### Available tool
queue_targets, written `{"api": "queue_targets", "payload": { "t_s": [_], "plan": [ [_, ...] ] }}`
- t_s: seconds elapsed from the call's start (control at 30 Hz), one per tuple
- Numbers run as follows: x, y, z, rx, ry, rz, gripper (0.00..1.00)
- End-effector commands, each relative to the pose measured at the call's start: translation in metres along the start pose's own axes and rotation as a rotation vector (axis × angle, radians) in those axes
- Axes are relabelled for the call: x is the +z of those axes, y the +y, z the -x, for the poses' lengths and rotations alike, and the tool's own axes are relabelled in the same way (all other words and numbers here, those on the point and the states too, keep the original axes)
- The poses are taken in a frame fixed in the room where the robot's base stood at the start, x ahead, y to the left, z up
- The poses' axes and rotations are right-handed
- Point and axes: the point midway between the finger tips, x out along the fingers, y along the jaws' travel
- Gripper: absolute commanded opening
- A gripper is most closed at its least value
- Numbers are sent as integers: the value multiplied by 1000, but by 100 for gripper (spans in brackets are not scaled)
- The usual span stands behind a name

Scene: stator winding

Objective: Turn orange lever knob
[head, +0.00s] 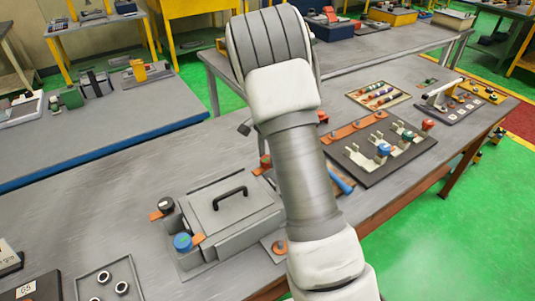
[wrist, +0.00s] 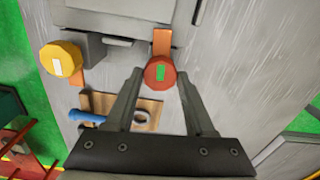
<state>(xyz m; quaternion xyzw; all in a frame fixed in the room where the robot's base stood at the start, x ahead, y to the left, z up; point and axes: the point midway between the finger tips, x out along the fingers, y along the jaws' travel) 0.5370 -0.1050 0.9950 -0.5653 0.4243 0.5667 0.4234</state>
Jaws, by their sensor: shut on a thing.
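In the wrist view an orange-red round knob (wrist: 158,70) with a green mark on top sits at the end of an orange tab (wrist: 162,42) on the grey box. My gripper (wrist: 160,76) has its two dark fingers on either side of this knob and is shut on it. A yellow knob (wrist: 60,58) with a white mark is to the left, apart from the gripper. In the head view the grey box (head: 225,212) with a black handle stands on the table.
The box also carries a blue knob (head: 183,242) and a black-topped knob (head: 166,204) at its left. A dark board with levers and coloured knobs (head: 365,160) lies to the right. A blue-handled tool (wrist: 88,116) lies near the gripper. Several metal rings (head: 122,287) lie at front left.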

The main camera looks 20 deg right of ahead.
Motion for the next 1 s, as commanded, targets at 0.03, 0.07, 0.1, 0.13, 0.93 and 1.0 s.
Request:
{"api": "queue_targets", "payload": {
  "t_s": [0.03,0.07,0.1,0.13,0.93,1.0],
  "plan": [
    [-1,-4,5,-13,6,-4,0],
    [-1,-4,5,-14,6,-5,0],
    [-1,-4,5,-14,6,-6,0],
    [-1,-4,5,-14,6,-7,0],
    [0,-2,5,-5,2,-5,83],
    [0,-2,11,-6,2,-5,83]
  ]
}}
